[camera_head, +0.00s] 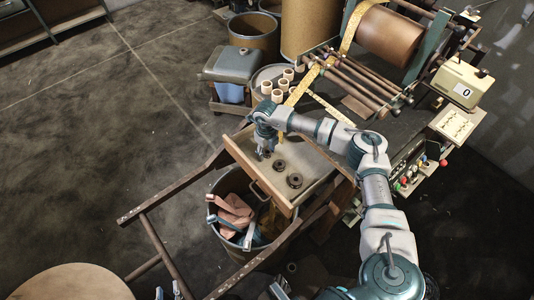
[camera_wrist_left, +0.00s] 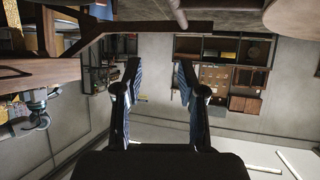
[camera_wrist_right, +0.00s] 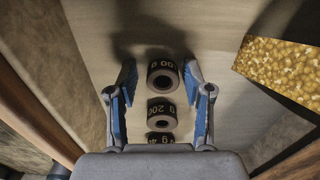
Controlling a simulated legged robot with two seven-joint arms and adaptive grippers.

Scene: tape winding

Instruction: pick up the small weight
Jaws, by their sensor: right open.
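Three dark round weights with holes stand in a row in a pale drawer tray. In the right wrist view the far one (camera_wrist_right: 162,78) shows "00 g", the middle one (camera_wrist_right: 161,110) "200", and the near one (camera_wrist_right: 161,138) is partly hidden by my gripper body and looks smallest. The head view clearly shows only two, a middle weight (camera_head: 279,165) and a wider one (camera_head: 295,180). My right gripper (camera_head: 262,152) is over the tray's left part, its open fingers (camera_wrist_right: 158,80) either side of the row in its view, holding nothing. My left gripper (camera_wrist_left: 155,70) is open and empty, away from the tray.
The drawer tray (camera_head: 324,187) has bare floor right of the weights. A bin (camera_head: 227,239) with scraps stands below it. Yellow patterned tape (camera_head: 303,82) runs to the winding machine's roller (camera_head: 388,38).

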